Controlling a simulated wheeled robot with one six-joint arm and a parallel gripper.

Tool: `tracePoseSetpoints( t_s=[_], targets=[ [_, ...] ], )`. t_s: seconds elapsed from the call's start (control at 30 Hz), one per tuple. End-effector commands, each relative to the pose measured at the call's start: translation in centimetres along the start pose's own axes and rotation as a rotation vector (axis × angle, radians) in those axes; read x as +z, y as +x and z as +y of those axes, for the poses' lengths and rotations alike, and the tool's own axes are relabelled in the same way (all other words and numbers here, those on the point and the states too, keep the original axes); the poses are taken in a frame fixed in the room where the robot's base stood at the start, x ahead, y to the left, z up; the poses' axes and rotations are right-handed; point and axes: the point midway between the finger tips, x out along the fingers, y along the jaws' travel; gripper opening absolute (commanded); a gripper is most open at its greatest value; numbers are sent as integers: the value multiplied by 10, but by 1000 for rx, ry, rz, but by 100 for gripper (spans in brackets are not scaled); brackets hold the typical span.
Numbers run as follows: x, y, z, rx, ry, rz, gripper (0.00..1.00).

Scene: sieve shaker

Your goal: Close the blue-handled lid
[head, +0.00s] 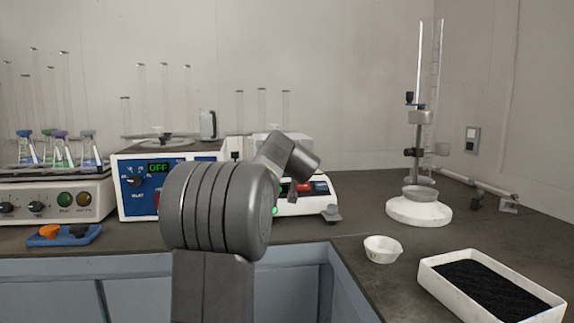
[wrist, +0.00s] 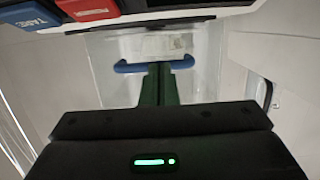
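The blue handle (wrist: 128,67) shows in the wrist view as a short horizontal bar with bent ends, on a clear, see-through lid panel (wrist: 108,88). My gripper (wrist: 158,68) has dark green fingers pressed together, with their tips at the middle of the handle. The tips overlap the handle in the picture; I cannot tell whether they touch it. Nothing shows held between them.
A red button (wrist: 88,8) and a blue TARE button (wrist: 22,14) are at the top of the wrist view. A blue-and-white device reading OFF (head: 135,190) stands left of my arm. A small white dish (head: 382,249) and a black-filled tray (head: 432,276) are at right.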

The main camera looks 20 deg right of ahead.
Motion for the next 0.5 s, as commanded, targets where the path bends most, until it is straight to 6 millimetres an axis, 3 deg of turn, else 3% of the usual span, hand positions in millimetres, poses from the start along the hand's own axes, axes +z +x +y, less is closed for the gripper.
tracePoseSetpoints(
  t_s=[0.03, 0.17, 0.5],
  targets=[
    [12, 4, -1, -6, 5, -20, 0],
    [10, -5, -1, -6, 6, -18, 0],
    [1, -71, 0, 0, 2, -2, 0]
  ],
)
